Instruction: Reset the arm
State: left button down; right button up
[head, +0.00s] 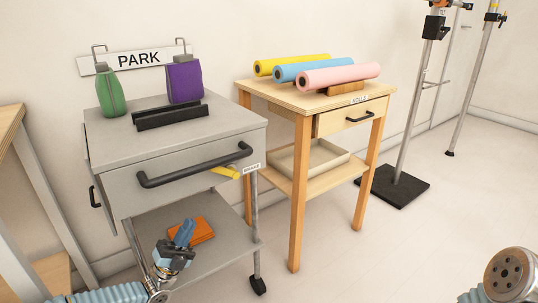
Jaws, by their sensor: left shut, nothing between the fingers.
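My left gripper (186,230) is at the lower left, in front of the grey cart's lower shelf. Its blue fingers are shut with nothing between them and point up and a little right. In the picture they overlap an orange folded item (204,230) on that shelf; I cannot tell whether they touch it. My left arm, in a light blue ribbed sleeve, comes in along the bottom edge. Part of my right arm shows at the bottom right corner; its gripper is not in view.
The grey cart (150,148) has a black-handled drawer, with green and purple bags and a black rack on top. A yellow bar (226,172) shows below the handle. Right of it, a wooden table (289,95) bears yellow, blue and pink rolls.

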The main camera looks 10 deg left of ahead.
pick_arm(q)
jog(key=s+d+f+m+g+h+p, duration=0.1)
jog(key=d+f+m+g, duration=0.3)
jog(key=d+m+g, duration=0.45)
jog(key=s+d+f+m+g+h, duration=0.1)
jog(key=d+f+m+g, duration=0.3)
jog(key=d, duration=0.7)
jog(key=s+d+f+m+g+y+p, duration=0.1)
jog(key=s+d+f+m+g+y, duration=0.2)
jog(key=s+d+f+m+g, duration=0.5)
jog(key=s+d+f+m+g+y+p, duration=0.15)
jog(key=s+f+m+g+y, duration=0.25)
jog(key=s+f+m+y, duration=0.5)
jog(key=w+a+f+m+t+y+p, duration=0.1)
jog(key=a+f+m+t+y, duration=0.2)
jog(key=m, duration=1.1)
jog(key=a+f+y, duration=0.1)
jog(key=a, duration=0.2)
jog(key=shift+w+a+t+y, duration=0.15)
jog(key=shift+a+t+y, duration=0.05)
jog(key=shift+t+y, duration=0.15)
jog(key=shift+m, duration=0.25)
